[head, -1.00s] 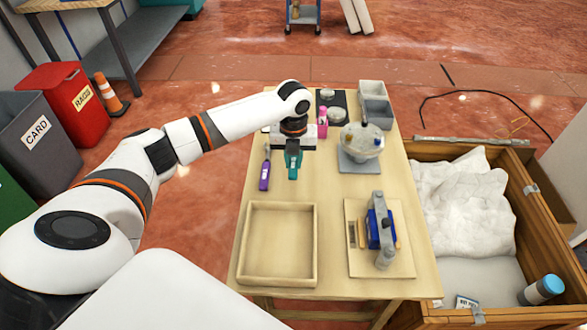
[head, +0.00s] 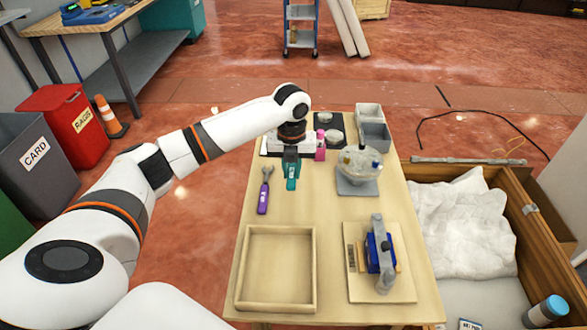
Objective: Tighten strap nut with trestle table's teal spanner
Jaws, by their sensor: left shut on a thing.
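My left gripper (head: 291,149) is over the far left part of the trestle table (head: 318,205). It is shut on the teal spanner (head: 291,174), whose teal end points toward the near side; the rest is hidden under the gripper. A purple spanner (head: 263,196) lies on the table just left of it. At the near right, a board (head: 357,284) carries a blue block (head: 375,252) with a grey upright part (head: 380,232). I cannot make out the strap nut. My right gripper is out of view.
An empty wooden tray (head: 240,270) is at the near left of the table. A round fixture with small knobs (head: 360,165) stands at right, behind the board. The table's middle is clear.

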